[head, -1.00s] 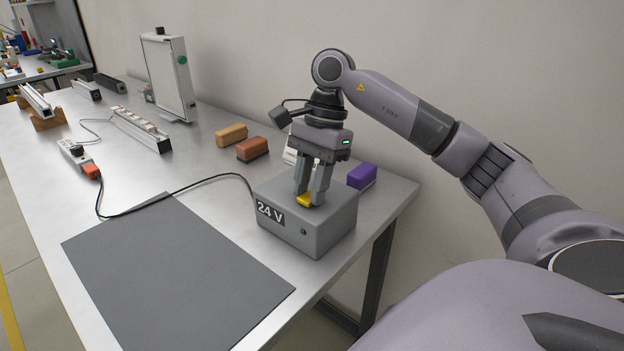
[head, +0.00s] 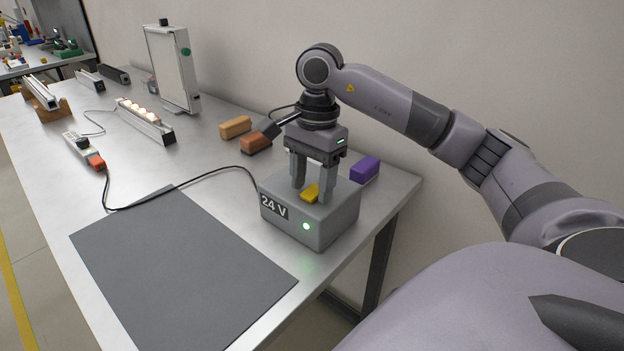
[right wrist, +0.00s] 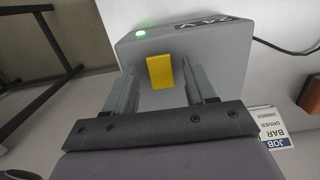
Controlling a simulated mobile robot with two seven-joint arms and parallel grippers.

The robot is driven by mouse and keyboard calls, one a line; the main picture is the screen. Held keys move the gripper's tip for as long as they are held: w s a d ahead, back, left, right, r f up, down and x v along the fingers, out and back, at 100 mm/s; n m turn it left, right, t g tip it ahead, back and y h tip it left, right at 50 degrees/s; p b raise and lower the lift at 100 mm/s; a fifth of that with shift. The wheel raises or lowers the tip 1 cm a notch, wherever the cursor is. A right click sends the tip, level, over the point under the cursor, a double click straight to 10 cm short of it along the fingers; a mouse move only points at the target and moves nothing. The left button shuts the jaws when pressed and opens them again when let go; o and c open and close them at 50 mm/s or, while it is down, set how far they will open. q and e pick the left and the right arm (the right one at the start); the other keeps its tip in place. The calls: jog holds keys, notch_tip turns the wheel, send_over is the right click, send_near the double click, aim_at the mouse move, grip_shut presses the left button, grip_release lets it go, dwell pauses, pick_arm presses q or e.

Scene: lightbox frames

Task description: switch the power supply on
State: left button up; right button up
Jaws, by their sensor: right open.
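The power supply (head: 335,229) is a grey box marked 24 V at the right front of the table. A round green light (head: 306,226) glows on its front and also shows in the right wrist view (right wrist: 140,34). A yellow switch (head: 310,192) sits on its top. My right gripper (head: 312,191) is pointing down over the box, its fingers spread and empty, one on each side of the switch. In the right wrist view the yellow switch (right wrist: 161,71) shows between the two fingers. My left gripper is not in view.
A lamp bar (head: 158,131) with glowing bulbs lies behind. A black cable runs from the box to an orange plug (head: 96,161) at a power strip (head: 77,141). Orange, brown and purple (head: 364,169) blocks lie near the wall. A dark mat (head: 180,270) is clear. A printed card (right wrist: 275,128) stands nearby.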

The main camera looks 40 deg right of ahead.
aim_at(314, 190)
jog(key=r, duration=0.2)
jog(key=r+p, duration=0.1)
jog(key=r, duration=0.2)
jog(key=shift+d+r, duration=0.25)
jog(key=shift+r, duration=0.15)
jog(key=shift+d+r+p, duration=0.1)
jog(key=shift+r+p, duration=0.3)
jog(key=shift+r, duration=0.25)
